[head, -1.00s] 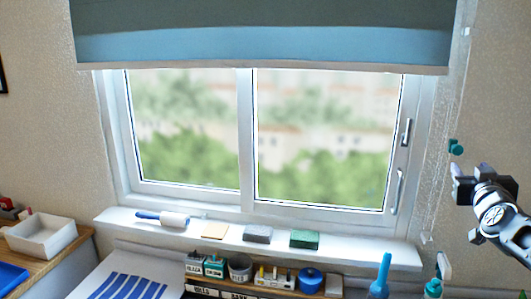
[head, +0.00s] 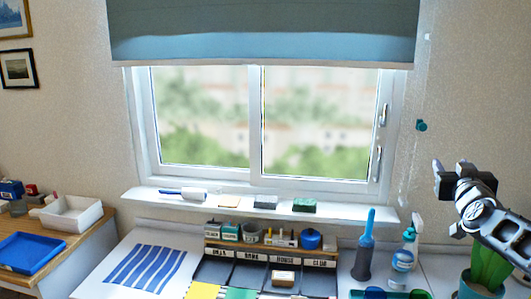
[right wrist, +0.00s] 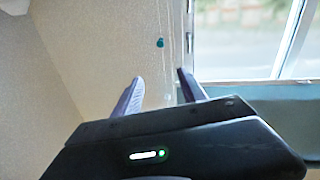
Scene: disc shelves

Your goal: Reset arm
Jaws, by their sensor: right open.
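My right gripper (head: 450,168) is raised at the right side of the head view, in front of the wall and right of the window (head: 262,120). In the right wrist view its two fingers (right wrist: 159,88) stand apart with nothing between them. The pull cord's teal knob (head: 421,125) is on the wall above and left of the gripper, and it also shows beyond the fingers in the right wrist view (right wrist: 160,43). My left gripper is not in view.
The sill (head: 235,211) holds a roller, a sponge and blocks. A white tray (head: 72,216) and blue tray (head: 30,253) sit at left.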

